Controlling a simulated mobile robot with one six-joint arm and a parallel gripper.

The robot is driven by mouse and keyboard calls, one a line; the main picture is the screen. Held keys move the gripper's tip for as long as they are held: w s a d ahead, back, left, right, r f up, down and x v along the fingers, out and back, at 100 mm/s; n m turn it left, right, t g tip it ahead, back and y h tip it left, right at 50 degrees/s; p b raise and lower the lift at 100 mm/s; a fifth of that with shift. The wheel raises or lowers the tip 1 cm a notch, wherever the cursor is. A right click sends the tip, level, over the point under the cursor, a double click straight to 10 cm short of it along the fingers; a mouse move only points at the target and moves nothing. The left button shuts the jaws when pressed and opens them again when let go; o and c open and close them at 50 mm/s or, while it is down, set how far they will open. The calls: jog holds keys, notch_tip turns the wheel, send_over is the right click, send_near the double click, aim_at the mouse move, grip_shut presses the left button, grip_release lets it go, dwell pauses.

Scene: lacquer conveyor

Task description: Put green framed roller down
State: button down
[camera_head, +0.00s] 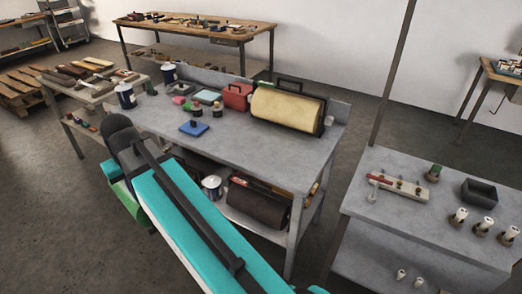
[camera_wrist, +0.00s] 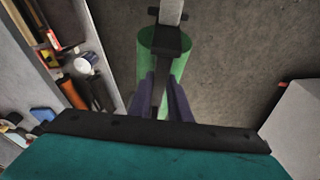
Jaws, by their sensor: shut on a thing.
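The green framed roller (camera_wrist: 150,65) hangs in my gripper (camera_wrist: 162,95) in the wrist view. It has a green cylinder and a dark frame (camera_wrist: 172,40) with a pale grey part at the top. My gripper's two dark fingers are shut on the dark frame, and bare floor shows behind the roller. In the head view a green part of the roller (camera_head: 125,200) shows at the left of my teal arm, in the air left of the grey workbench (camera_head: 285,155). My arm hides the fingers there.
The workbench holds a yellow roller (camera_head: 288,108), a red box (camera_head: 237,96), a blue pad (camera_head: 194,127) and cans. Its lower shelf holds a dark roller (camera_head: 257,203). A grey table (camera_head: 410,220) stands at the right. A small table (camera_head: 90,90) and pallet stand at the left.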

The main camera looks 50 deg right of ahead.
jog(key=s+d+r+n+t, duration=0.1)
jog(key=s+d, duration=0.2)
jog(key=d, duration=0.9)
jog(key=s+d, duration=0.2)
jog(key=d, duration=1)
jog(key=s+d+r+n, duration=0.1)
jog(key=s+d, duration=0.6)
jog(key=d, duration=0.3)
jog(key=s+d+r+t+y, duration=0.1)
jog(key=s+d, duration=0.7)
jog(key=d, duration=0.2)
jog(key=shift+n, duration=0.4)
jog(key=shift+w, duration=0.1)
